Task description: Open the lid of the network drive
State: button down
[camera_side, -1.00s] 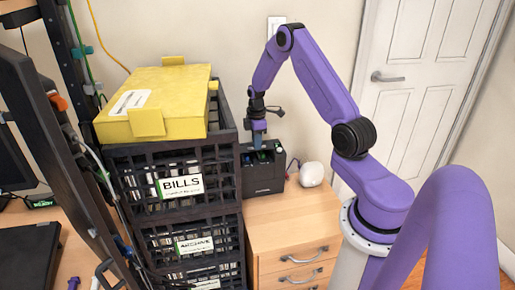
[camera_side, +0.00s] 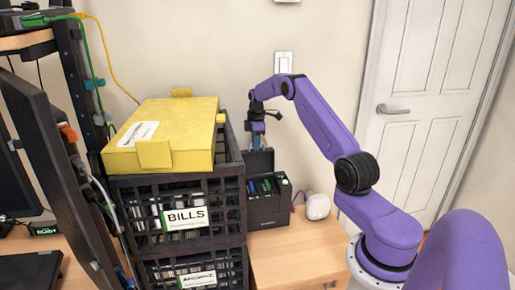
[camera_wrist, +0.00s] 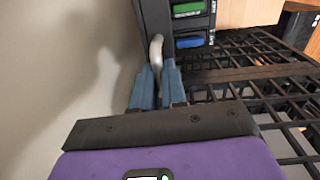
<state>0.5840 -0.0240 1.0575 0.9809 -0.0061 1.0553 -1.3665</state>
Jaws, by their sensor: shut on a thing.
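The network drive (camera_side: 268,212) is a black box on the wooden cabinet, right of the crates. Its top is open, showing bays with green and blue fronts. Its dark lid (camera_side: 260,162) stands roughly upright at the back of the box. My gripper (camera_side: 257,141) is at the lid's upper edge. In the wrist view my gripper's blue fingers (camera_wrist: 158,85) are shut on a curved grey handle (camera_wrist: 156,48) on the dark lid (camera_wrist: 153,15). A green bay front (camera_wrist: 188,9) and a blue one (camera_wrist: 190,42) show beside it.
Stacked black crates (camera_side: 178,240) labelled BILLS stand close left, with a yellow folder box (camera_side: 165,137) on top. A small white rounded device (camera_side: 317,206) sits right of the drive. The wall is close behind; the cabinet top (camera_side: 300,250) in front is clear.

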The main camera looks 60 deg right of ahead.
jog(key=shift+w+d+f, duration=0.4)
jog(key=shift+w+d, duration=0.2)
jog(key=shift+d, duration=0.05)
dwell(0.3)
jog(key=c, duration=1.5)
grip_release()
jog(key=shift+w, duration=0.1)
jog(key=shift+o, duration=0.2)
notch_tip(320, 180, up, 12)
jog(key=shift+r, duration=0.25)
